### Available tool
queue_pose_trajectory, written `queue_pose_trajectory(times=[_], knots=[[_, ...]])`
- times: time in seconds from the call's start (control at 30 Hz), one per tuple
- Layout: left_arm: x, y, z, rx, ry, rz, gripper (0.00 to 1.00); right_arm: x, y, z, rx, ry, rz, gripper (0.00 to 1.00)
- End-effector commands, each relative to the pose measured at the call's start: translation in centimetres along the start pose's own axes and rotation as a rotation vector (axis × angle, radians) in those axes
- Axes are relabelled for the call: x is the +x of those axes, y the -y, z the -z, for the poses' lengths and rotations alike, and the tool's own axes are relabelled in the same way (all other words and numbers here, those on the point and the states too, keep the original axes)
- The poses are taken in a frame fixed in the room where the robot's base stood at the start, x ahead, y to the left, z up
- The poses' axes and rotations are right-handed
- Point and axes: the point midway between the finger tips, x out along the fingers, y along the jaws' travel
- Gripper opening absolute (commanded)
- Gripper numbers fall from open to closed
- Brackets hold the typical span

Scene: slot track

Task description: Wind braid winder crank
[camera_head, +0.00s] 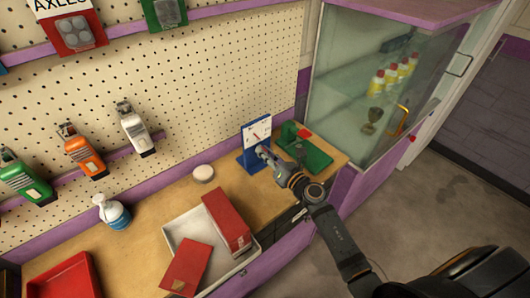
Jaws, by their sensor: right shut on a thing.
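A blue upright stand (252,159) with a white face and a red mark stands on the wooden bench. A green device (313,157) with a red part (304,134) sits just right of it. I cannot tell for sure which one is the braid winder. My right gripper (264,152) is at the front of the blue stand, beside the green device. Its fingers are shut on a small part, which looks like the crank; the fingers mostly hide it. My left gripper is out of view.
A white tray (254,252) with red boxes (228,219) stands on the bench. A glass cabinet (345,75) stands behind. The pegboard (220,75) borders the bench.

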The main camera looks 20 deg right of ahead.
Motion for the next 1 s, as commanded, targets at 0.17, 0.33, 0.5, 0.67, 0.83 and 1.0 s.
queue_pose_trajectory(times=[0.17,0.33,0.5,0.67,0.83,1.0], knots=[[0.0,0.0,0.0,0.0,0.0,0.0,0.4,0.0,0.0,-0.1,0.001,0.001,0.0,0.0],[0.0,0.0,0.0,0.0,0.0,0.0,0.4,0.0,0.0,-0.1,0.001,0.001,0.0,0.17],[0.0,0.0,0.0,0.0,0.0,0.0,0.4,0.0,0.0,0.0,0.0,0.001,0.0,0.39],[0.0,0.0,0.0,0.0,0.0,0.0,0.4,0.0,0.0,0.0,0.0,0.001,0.0,0.39],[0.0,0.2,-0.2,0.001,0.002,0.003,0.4,-0.4,0.0,0.0,-0.001,0.0,0.001,0.39],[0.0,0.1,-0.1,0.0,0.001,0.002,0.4,-3.5,0.1,0.1,-0.001,-0.004,0.001,0.39]])
